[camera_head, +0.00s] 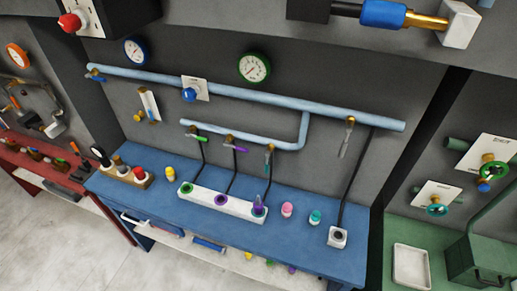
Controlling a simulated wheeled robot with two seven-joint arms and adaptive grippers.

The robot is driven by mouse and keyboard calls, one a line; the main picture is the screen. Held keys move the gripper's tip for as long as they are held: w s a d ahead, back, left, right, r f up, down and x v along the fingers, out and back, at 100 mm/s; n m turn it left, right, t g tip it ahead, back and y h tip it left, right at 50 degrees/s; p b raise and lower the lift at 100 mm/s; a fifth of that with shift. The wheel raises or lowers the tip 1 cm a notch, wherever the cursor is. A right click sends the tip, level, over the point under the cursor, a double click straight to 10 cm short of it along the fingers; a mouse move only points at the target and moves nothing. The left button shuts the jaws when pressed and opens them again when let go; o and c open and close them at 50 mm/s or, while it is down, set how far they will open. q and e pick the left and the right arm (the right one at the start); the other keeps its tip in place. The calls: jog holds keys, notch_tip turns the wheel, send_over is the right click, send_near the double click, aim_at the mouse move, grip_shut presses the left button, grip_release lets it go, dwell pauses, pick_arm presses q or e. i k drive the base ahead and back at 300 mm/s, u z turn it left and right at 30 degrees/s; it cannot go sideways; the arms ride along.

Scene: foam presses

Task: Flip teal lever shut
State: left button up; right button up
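The teal lever (268,160) sits on a brass valve below the right part of the lower light-blue pipe (240,139). It points down, across the run of the pipe. The green lever (200,137) and the purple lever (238,150) sit on the same pipe to its left and point right, roughly along it. Black hoses lead down from these valves to a white block (232,209) with coloured ports on the blue bench. Neither of my grippers is in view.
The blue bench (310,245) carries small coloured jars, including a pink one (287,209) and a teal one (315,217). A grey lever (346,142) hangs at the right end of the upper pipe (290,107). A red bench (30,150) stands left, a green one right.

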aim_at(267, 165)
jog(key=u, duration=0.4)
jog(key=i, duration=0.25)
jog(key=z, duration=2.1)
jog(key=k, duration=1.05)
jog(key=u, duration=1.5)
